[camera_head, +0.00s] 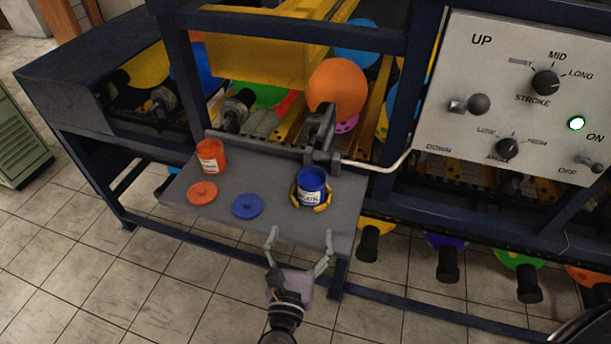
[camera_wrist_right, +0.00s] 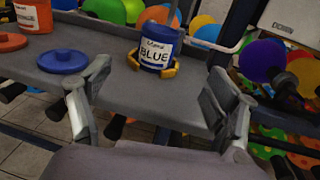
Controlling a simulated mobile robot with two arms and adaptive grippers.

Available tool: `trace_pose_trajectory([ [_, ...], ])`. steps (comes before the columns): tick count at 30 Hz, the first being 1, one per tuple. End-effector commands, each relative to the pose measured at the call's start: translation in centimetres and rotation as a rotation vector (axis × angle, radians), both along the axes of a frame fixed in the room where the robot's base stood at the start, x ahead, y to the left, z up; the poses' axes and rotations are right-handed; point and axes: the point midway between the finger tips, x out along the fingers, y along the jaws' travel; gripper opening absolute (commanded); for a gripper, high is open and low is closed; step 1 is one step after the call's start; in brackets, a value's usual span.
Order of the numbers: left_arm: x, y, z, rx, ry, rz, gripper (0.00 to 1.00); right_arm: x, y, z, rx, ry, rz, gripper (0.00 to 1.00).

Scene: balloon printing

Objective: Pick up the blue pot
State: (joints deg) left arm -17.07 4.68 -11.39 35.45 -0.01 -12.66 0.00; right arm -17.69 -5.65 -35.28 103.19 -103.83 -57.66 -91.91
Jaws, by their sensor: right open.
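The blue pot (camera_head: 311,183) stands upright and open-topped at the right side of the grey shelf (camera_head: 262,223). A yellow holder (camera_head: 324,205) curves around its base. In the right wrist view the pot (camera_wrist_right: 157,48) shows a white label reading BLUE, ahead of and between the fingers. My right gripper (camera_head: 300,240) is open and empty at the shelf's front edge, short of the pot. Its spread fingers also show in the right wrist view (camera_wrist_right: 155,105). My left gripper is not in view.
An orange pot (camera_head: 210,157) stands at the shelf's left, with an orange lid (camera_head: 202,193) and a blue lid (camera_head: 247,206) lying flat. A metal arm (camera_head: 322,140) reaches over the shelf's back edge. A control panel (camera_head: 530,90) is at right.

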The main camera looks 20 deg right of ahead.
Motion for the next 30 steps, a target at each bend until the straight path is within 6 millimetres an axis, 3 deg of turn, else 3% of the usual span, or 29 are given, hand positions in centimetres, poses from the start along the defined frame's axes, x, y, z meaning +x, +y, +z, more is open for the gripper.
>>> trace_pose_trajectory([
  [12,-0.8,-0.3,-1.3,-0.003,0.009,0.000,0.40,8.0,-3.7,-0.2,0.003,-0.001,0.000,0.82],
  [23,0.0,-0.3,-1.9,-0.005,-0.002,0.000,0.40,11.1,-5.1,-0.3,0.004,0.000,0.001,0.82],
  [30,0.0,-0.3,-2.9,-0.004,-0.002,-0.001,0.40,14.3,-6.4,-0.4,0.004,0.001,0.001,0.82],
])
